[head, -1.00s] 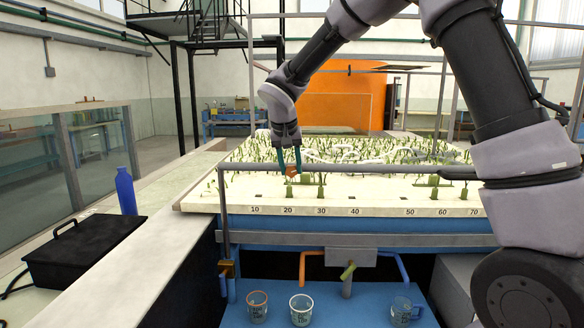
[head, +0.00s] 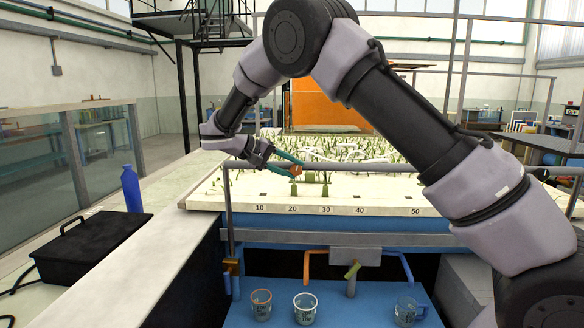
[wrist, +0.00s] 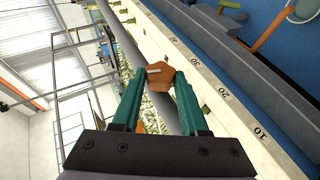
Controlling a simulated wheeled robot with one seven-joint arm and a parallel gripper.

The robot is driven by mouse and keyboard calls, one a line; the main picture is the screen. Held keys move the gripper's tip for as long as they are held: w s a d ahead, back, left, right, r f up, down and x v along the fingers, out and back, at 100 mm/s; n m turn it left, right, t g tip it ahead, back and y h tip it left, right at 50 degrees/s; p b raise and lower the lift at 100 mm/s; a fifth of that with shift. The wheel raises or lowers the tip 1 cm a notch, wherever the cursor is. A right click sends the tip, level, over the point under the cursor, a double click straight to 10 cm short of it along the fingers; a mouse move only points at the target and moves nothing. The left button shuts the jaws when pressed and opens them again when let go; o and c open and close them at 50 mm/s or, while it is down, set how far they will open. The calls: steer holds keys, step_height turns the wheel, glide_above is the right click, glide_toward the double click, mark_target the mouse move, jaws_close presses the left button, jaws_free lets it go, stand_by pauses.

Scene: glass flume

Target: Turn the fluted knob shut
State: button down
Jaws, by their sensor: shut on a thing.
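An orange-brown knob with a faceted outline (head: 296,171) sits by the grey rail along the front of the pale flume bed. In the wrist view the knob (wrist: 167,78) lies between the tips of the two teal fingers, with a short pale pin across its left side. My gripper (head: 292,168) reaches it from the left, nearly level, and is shut on it. It also shows at the bottom of the wrist view (wrist: 158,88). How far the knob is turned cannot be told.
The grey rail (head: 370,174) runs close by the knob, above a numbered scale (head: 345,211). Orange (head: 307,262), green (head: 352,271) and blue pipes hang below, over several cups on a blue shelf. A blue bottle (head: 131,188) and black case (head: 88,248) stand at left.

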steer(key=shift+a+f+n+h, duration=0.1)
steer(key=shift+f+n+h, duration=0.1)
steer(key=shift+h, duration=0.5)
steer(key=shift+f+n+h, duration=0.1)
steer(key=shift+n+h, duration=0.1)
steer(key=shift+h, duration=0.5)
steer(key=shift+t, duration=0.3)
steer(key=shift+c, duration=2.2)
jaws_free()
steer(key=v, duration=1)
steer(key=shift+a, duration=0.4)
steer(key=shift+s, duration=0.15)
